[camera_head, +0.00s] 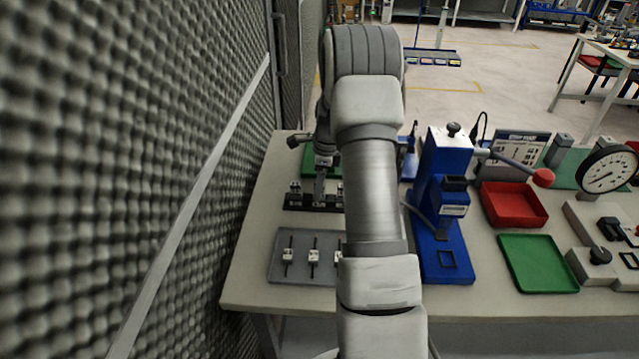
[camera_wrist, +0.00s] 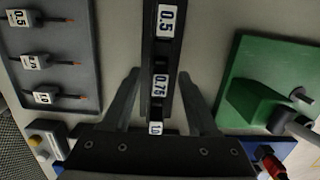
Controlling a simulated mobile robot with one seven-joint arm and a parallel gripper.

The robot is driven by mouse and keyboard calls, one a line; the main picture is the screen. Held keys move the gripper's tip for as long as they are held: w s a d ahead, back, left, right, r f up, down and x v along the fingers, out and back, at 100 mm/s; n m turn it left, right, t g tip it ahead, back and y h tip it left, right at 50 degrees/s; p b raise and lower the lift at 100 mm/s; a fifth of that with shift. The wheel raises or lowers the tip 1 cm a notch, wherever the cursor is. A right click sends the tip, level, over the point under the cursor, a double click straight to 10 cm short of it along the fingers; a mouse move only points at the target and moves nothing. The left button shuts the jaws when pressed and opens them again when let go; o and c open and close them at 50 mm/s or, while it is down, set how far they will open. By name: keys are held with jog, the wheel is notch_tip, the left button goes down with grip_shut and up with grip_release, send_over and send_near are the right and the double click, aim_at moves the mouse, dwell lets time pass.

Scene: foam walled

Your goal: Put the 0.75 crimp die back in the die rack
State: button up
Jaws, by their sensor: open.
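The die rack (camera_head: 300,204) is a long dark bar on the bench, left of centre. It also shows in the wrist view (camera_wrist: 152,50), running between my fingers, with white labels 0.5, 0.75 and 1.0. My gripper (camera_head: 320,192) is over the rack. In the wrist view my gripper (camera_wrist: 160,74) is open, with one finger on each side of the rack near the 0.75 label (camera_wrist: 160,88). I cannot clearly make out the 0.75 crimp die as a separate piece, nor tell whether it is seated between the fingers.
A grey tray (camera_head: 276,272) holds labelled wire pieces in front of the rack. A blue press (camera_head: 445,185) stands to the right, with red (camera_head: 513,204) and green (camera_head: 540,264) trays beyond it. A green fixture (camera_wrist: 262,75) is close by. A foam wall (camera_head: 120,170) stands left.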

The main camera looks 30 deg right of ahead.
notch_tip(320, 180, up, 17)
jog(key=s+d, duration=0.1)
jog(key=shift+d+r+p, duration=0.2)
jog(key=shift+d+p, duration=0.1)
jog(key=shift+d, duration=0.05)
jog(key=shift+s, duration=0.1)
jog(key=s+a+r+n+t+h, duration=0.1)
jog(key=s+a+r+n, duration=0.45)
jog(key=a, duration=0.25)
jog(key=s+a+r+n+t, duration=0.1)
jog(key=s+a+r+n, duration=0.3)
jog(key=a+r+n, duration=0.3)
jog(key=s+a+f+n+t, duration=0.2)
jog(key=s+a+f+n, duration=0.1)
jog(key=s+a+n, duration=0.8)
jog(key=s+n, duration=0.2)
jog(key=s, duration=0.3)
jog(key=shift+a+f+t, duration=0.15)
jog(key=shift+f+t, duration=0.05)
jog(key=shift+t, duration=0.2)
